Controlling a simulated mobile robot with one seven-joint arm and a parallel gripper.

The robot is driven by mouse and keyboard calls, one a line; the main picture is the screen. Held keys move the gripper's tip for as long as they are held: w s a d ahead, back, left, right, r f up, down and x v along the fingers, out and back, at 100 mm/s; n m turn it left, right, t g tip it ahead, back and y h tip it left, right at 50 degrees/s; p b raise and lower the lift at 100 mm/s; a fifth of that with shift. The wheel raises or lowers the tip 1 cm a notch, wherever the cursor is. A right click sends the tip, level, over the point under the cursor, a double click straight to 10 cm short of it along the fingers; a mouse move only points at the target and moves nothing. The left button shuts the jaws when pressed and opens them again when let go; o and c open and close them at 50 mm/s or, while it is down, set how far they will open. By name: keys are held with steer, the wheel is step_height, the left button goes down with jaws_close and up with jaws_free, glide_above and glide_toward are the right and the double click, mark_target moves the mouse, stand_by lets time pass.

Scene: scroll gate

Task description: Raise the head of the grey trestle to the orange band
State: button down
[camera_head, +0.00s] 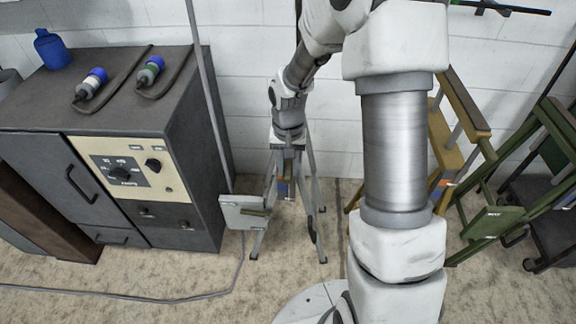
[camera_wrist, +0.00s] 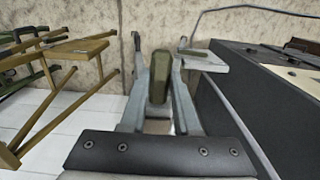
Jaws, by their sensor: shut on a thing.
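The grey trestle (camera_head: 272,190) stands on splayed legs in the gap between the dark cabinet and my arm.
The dark cabinet (camera_head: 195,150) stands close on the left, with a grey pole (camera_head: 205,85) beside it. A yellow trestle (camera_head: 449,152) and a green trestle (camera_head: 495,220) stand to the right. A cable (camera_head: 150,299) lies on the floor. The white wall is close behind.

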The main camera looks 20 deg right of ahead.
steer(key=shift+r, duration=0.1)
stand_by(0.7)
step_height(320, 180, up, 11)
steer(key=p, duration=0.7)
steer(key=shift+w, duration=0.15)
steer(key=c, duration=0.6)
jaws_free()
steer(key=shift+c, duration=0.2)
step_height(320, 180, up, 17)
steer(key=p, duration=0.2)
steer(key=shift+r+p, duration=0.2)
steer(key=shift+p, duration=0.1)
